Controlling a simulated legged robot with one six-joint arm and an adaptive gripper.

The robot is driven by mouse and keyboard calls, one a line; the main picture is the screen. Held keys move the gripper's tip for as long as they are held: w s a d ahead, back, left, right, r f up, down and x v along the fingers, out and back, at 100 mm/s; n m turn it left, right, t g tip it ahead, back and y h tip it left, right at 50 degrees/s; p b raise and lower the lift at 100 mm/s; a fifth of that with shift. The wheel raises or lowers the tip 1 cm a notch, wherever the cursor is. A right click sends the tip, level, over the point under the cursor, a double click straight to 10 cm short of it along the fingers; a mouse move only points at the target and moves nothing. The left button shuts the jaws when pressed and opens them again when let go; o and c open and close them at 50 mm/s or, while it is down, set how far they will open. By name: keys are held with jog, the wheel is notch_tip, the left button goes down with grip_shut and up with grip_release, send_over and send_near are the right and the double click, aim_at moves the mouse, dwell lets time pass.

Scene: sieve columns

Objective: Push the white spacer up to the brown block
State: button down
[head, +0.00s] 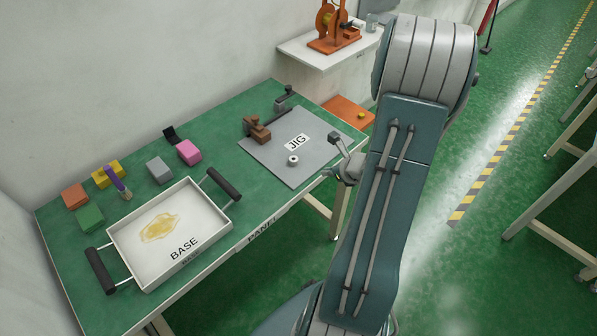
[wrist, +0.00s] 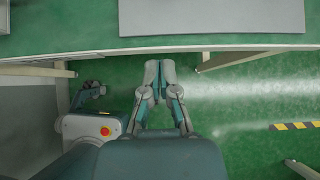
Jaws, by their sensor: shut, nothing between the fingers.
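The white spacer (head: 293,160), a small ring with a dark hole, lies on the grey jig plate (head: 310,168) near its front edge. The brown block (head: 257,130) stands on the left part of the plate, up and to the left of the spacer and apart from it. My gripper (head: 338,140) is at the right end of the plate in the head view, clear of the spacer. In the wrist view my gripper (wrist: 160,66) is shut and empty, over the floor in front of the table edge. The spacer and brown block do not show there.
A white BASE tray (head: 222,238) with dark handles stands on the left of the green table. Several coloured blocks lie behind it, including a pink one (head: 188,152). A dark clamp-like part (head: 284,100) is at the plate's back. The plate around the spacer is clear.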

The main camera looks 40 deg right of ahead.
aim_at(272, 147)
jog(key=x, duration=0.9)
jog(key=shift+w+d+f, duration=0.1)
jog(key=shift+w+f, duration=0.15)
jog(key=w, duration=0.3)
jog(key=shift+w+d+f, duration=0.1)
jog(key=shift+w+f, duration=0.05)
jog(key=shift+w, duration=0.1)
jog(key=shift+w+d+f, duration=0.1)
jog(key=shift+w+d, duration=0.25)
jog(key=shift+w+a, duration=0.15)
jog(key=shift+a, duration=0.3)
jog(key=w, duration=1)
jog(key=shift+w+a, duration=0.15)
jog(key=shift+w, duration=0.15)
jog(key=shift+w+a, duration=0.2)
jog(key=shift+w, duration=0.3)
